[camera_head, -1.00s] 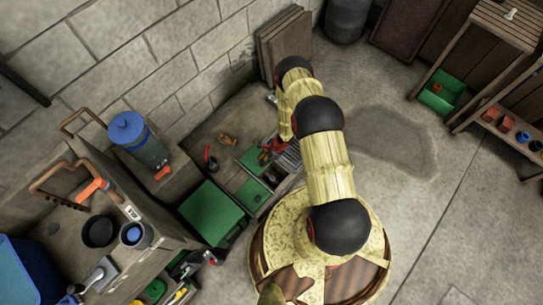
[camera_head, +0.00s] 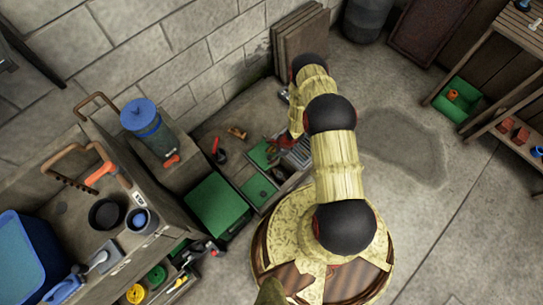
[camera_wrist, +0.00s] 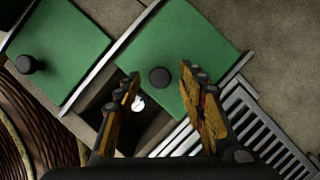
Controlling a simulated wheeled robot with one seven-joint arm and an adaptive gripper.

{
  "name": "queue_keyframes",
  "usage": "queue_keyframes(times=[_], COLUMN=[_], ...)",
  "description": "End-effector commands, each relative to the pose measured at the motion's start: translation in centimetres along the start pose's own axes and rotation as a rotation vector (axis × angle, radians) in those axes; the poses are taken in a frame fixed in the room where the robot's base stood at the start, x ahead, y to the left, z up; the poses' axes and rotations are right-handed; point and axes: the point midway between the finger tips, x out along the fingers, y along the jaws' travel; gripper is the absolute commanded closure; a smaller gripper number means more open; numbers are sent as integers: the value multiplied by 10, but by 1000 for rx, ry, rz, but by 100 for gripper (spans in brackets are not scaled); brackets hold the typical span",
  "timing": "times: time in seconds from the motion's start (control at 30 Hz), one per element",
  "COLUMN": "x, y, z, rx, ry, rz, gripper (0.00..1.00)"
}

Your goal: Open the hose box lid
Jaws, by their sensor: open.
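Two flat green lids with dark round knobs show in the wrist view: a middle lid (camera_wrist: 198,42) and a left lid (camera_wrist: 75,35), split by a pale metal strip. I cannot tell which of them is the hose box lid. My gripper (camera_wrist: 160,76) is open, its two yellow-and-black fingers apart, with the middle lid's knob (camera_wrist: 160,77) showing between the tips. A dark opening with a small white thing (camera_wrist: 138,103) shows beside the middle lid. In the head view the two lids appear as a far lid (camera_head: 262,154) and a near lid (camera_head: 258,190); my arm partly hides that area.
A slatted metal grate (camera_wrist: 262,130) lies right of the middle lid. In the head view a larger green box (camera_head: 217,207) stands left of the lids. A blue-topped canister (camera_head: 145,125) and a cluttered bench stand further left. A concrete block wall rises behind; open floor lies right.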

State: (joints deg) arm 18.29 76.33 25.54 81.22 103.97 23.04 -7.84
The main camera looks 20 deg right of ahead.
Motion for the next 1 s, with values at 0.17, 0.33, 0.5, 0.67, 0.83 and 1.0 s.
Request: queue_keyframes(times=[0.17,0.33,0.5,0.67,0.83,1.0], x=[-13,-40,-70,-95,-113,-119], y=[-1,-2,-2,-1,-1,0], z=[0,0,0,0,0,0], rx=[1,1,2,1,2,0], ry=[0,0,0,0,0,0], rz=[-1,-3,-3,-1,-1,0], gripper=[59,59,59,59,59,59])
